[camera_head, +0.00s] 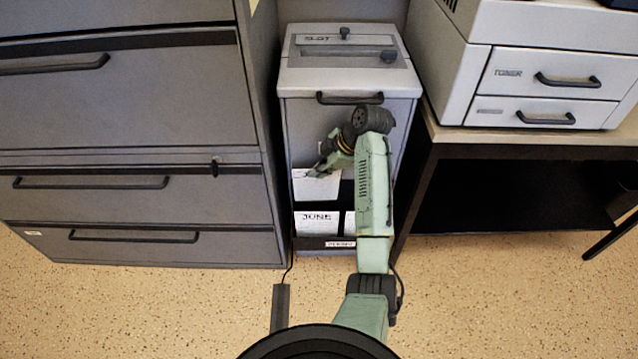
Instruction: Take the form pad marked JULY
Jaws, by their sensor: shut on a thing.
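My gripper (318,171) is shut on the top edge of a white form pad (316,187) in front of the grey cabinet's face. No marking on the held pad can be read; its upper part is partly covered by my gripper. Below it, a white pad marked JUNE (317,223) stands in a dark holder (309,243) low on the cabinet front. To its right, another white pad (349,224) is partly hidden behind my arm, and its marking cannot be made out.
The narrow grey cabinet (297,78) has a top marked SLOT and a dark handle. A grey drawer cabinet (130,110) stands close on the left. On the right, a table (530,136) bears a light grey machine (510,55) with drawers. The speckled floor in front is mostly clear.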

